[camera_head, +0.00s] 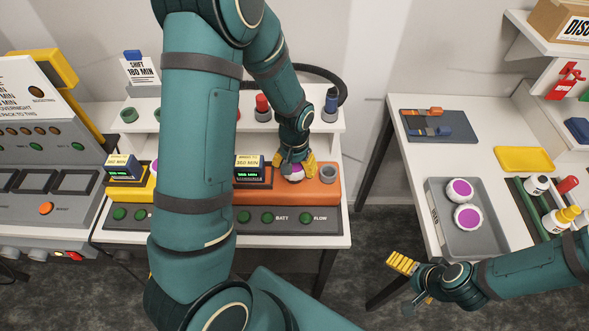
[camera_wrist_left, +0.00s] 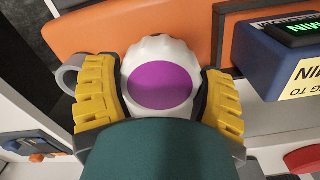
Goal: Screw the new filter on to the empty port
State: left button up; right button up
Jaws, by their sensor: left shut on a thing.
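A white, ribbed filter with a purple face (camera_head: 295,174) is at the orange unit (camera_head: 275,197) on the bench. My left gripper (camera_head: 296,168) is shut on it, and in the left wrist view the yellow fingers (camera_wrist_left: 160,95) press on both sides of the filter (camera_wrist_left: 160,82). The port under the filter is hidden, so I cannot tell whether its thread is engaged. A grey ring (camera_head: 328,174) is at the unit's right end. My right gripper (camera_head: 404,264) is beside the right table, away from the unit; its finger gap is unclear.
Two purple-faced filters (camera_head: 464,204) lie in a grey tray (camera_head: 440,243) on the right table. A display box (camera_head: 250,172) stands just left of the held filter. A red-topped item (camera_head: 262,104) and a blue bottle (camera_head: 331,100) stand on the shelf behind.

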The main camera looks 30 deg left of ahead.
pick_arm(q)
jog(key=m, duration=0.5)
jog(key=shift+m, duration=0.4)
jog(key=o, duration=1.2)
jog(key=shift+o, duration=0.2)
